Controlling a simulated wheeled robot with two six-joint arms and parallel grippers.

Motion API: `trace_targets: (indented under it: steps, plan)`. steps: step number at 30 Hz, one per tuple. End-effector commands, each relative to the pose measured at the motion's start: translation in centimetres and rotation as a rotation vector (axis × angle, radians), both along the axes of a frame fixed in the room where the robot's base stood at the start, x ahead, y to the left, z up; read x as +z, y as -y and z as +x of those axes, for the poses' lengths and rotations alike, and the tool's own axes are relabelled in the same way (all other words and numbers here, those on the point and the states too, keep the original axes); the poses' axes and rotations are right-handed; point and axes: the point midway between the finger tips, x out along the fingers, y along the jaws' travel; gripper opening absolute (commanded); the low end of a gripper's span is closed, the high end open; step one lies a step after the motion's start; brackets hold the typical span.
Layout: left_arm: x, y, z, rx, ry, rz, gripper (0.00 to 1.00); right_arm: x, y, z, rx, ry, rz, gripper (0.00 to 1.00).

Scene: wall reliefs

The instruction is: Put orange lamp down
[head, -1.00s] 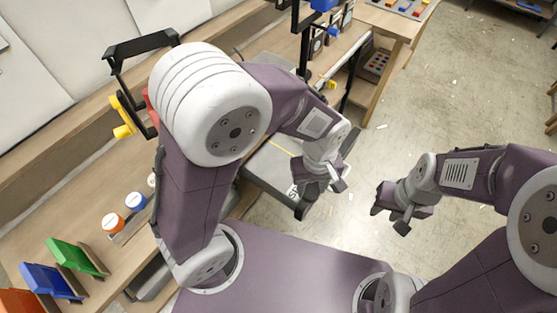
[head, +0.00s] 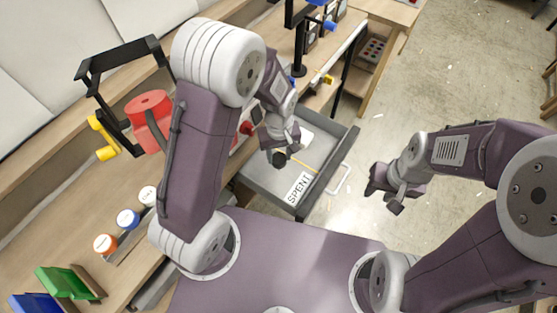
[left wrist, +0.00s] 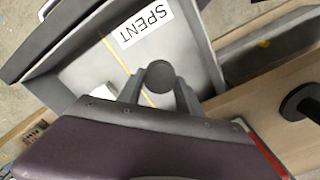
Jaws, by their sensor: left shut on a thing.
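My left gripper (head: 280,150) is above the open grey drawer labelled SPENT (head: 318,187). It is shut on a dark round thing (left wrist: 160,76), whose dark end faces the wrist camera. No orange shows on it, so I cannot tell if it is the orange lamp. The drawer floor (left wrist: 90,68) lies beyond the held thing in the left wrist view. An orange lamp-like piece with a white top (head: 104,244) stands in a row on the bench at the left. My right gripper (head: 385,199) is open and empty, over the floor right of the drawer.
A blue piece (head: 128,219) and a white-topped piece (head: 148,196) stand beside the orange one. Green (head: 66,283) and blue (head: 36,303) blocks are at lower left. A black bracket (head: 118,60), yellow handle (head: 105,137) and red part (head: 148,105) are behind my left arm.

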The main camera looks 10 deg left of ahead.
Motion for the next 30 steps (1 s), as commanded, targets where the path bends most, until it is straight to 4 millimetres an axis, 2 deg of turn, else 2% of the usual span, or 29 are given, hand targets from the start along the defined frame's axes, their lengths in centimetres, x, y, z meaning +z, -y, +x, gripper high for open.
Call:
trace_targets:
  steps: [5, 9, 12, 23, 24, 26, 30]
  plan:
    - [-0.7, -0.3, 0.2, -0.001, -0.002, 0.000, 0.00, 0.0, 0.0, 0.0, 0.000, 0.000, 0.000, 0.36]
    - [-3.2, -0.3, 0.0, -0.001, -0.005, 0.002, 0.00, -0.1, 0.0, 0.0, 0.000, 0.000, 0.000, 0.36]
    - [-4.1, -0.2, 0.1, -0.001, -0.001, 0.000, 0.00, -0.1, 0.0, 0.0, 0.000, 0.000, 0.000, 0.36]
    - [-4.6, -0.2, 0.1, 0.000, 0.000, 0.000, 0.00, -0.4, 0.0, 0.0, 0.000, 0.000, 0.000, 0.36]
    - [-4.5, -0.2, 0.1, 0.000, 0.000, 0.000, 0.50, -0.3, 0.0, 0.0, 0.000, 0.000, 0.000, 0.36]
    - [-4.5, -0.2, 0.1, 0.000, 0.000, 0.000, 0.63, -0.3, 0.0, 0.0, 0.000, 0.000, 0.000, 0.36]
    - [-4.5, -0.2, 0.1, 0.000, 0.000, 0.000, 0.63, -0.3, 0.0, 0.0, 0.000, 0.000, 0.000, 0.36]
